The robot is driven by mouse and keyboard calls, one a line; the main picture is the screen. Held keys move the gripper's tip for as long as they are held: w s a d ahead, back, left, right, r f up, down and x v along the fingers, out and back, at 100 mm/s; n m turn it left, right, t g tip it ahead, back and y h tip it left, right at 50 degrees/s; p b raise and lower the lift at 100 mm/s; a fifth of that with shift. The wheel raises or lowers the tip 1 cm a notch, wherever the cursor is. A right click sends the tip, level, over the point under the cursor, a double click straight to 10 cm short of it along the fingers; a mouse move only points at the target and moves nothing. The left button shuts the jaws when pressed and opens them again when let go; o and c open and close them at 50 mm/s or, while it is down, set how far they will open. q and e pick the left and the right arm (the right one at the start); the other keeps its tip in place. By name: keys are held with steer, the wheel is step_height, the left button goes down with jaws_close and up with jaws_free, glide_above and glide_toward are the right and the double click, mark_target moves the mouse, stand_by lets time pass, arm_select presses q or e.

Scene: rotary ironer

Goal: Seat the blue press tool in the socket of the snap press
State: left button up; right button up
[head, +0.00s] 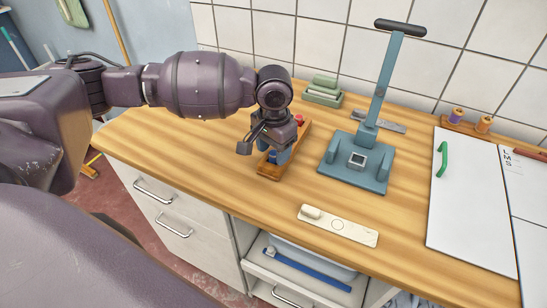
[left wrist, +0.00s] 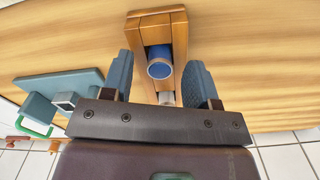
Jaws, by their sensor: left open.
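The blue press tool (left wrist: 160,62) stands in a wooden rack (left wrist: 178,32), between the two fingers of my left gripper (left wrist: 163,75) in the left wrist view. The fingers are open, with a visible gap on each side of the tool. In the head view my left gripper (head: 266,149) is over the rack (head: 270,173) and hides most of the tool. The teal snap press (head: 376,176) stands to the right of the rack, its lever raised. Its square socket (head: 357,160) looks empty; the press also shows in the left wrist view (left wrist: 75,85). My right gripper is not in view.
A red-topped tool (head: 299,119) is at the rack's far end. A cream plate (head: 338,226) lies near the counter's front edge. A white board (head: 470,205) with a green handle is at right. Bare wood separates rack and press.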

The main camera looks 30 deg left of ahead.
arm_select(q)
jaws_close()
stand_by(0.4)
